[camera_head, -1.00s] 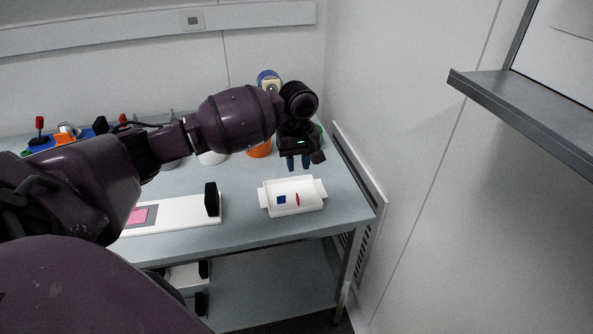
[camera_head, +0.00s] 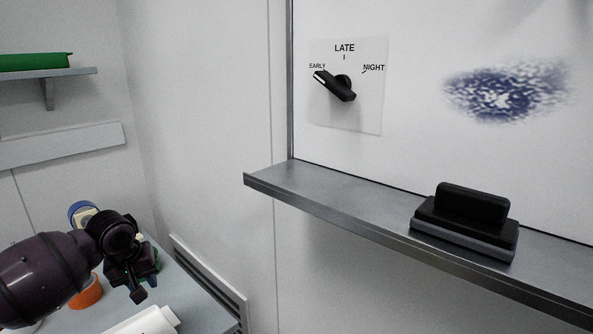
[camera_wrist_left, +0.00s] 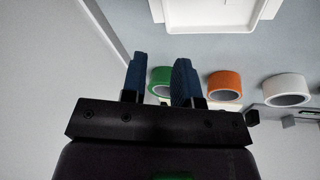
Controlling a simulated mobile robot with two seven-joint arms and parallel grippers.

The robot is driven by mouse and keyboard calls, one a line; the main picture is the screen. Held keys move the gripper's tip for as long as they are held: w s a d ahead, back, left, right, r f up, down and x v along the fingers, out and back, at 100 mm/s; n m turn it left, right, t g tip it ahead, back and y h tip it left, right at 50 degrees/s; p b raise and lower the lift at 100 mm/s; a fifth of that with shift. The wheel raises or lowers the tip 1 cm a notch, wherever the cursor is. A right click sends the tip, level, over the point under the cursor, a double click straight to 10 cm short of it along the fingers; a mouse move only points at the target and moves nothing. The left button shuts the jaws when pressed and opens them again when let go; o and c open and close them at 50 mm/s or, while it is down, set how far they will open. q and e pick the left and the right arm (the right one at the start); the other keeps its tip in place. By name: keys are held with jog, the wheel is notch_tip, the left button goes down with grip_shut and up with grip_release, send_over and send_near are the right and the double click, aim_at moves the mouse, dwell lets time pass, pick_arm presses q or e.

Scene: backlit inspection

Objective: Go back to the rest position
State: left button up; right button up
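My left gripper (camera_head: 134,280) is at the lower left of the head view, above the grey bench. In the left wrist view its two blue fingers (camera_wrist_left: 159,75) stand apart with nothing held between them. A green tape roll (camera_wrist_left: 160,82) shows behind the gap, apart from the fingers. The white tray (camera_head: 150,321) is partly cut off at the bottom of the head view. It also shows at the top of the left wrist view (camera_wrist_left: 212,20). My right gripper is in neither view.
An orange roll (camera_head: 87,292) stands on the bench (camera_head: 197,309). A white roll (camera_wrist_left: 287,90) shows in the wrist view. A metal ledge (camera_head: 330,205) juts out at right, bearing a black eraser-like block (camera_head: 466,222). Above it is a black knob (camera_head: 335,86) pointing to EARLY.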

pick_arm(q)
jog(key=w+d+r+m+t, duration=0.3)
jog(key=w+m+t, duration=0.1)
jog(key=s+d+f+m+t+h, duration=0.4)
jog(key=s+d+f+m+t, duration=0.2)
jog(key=d+f+m, duration=0.15)
jog(key=s+f+n+y, duration=0.1)
jog(key=s+f, duration=0.5)
jog(key=s, duration=0.4)
jog(key=s+a+f+n+g+y, duration=0.1)
jog(key=s+f+n+y, duration=0.1)
jog(key=s+f, duration=0.4)
jog(key=s+a+f+n+g+y, duration=0.1)
jog(key=s+f, duration=0.5)
jog(key=s, duration=0.7)
jog(key=shift+s+n+y, duration=0.3)
jog(key=shift+s+n, duration=0.1)
jog(key=shift+n, duration=0.15)
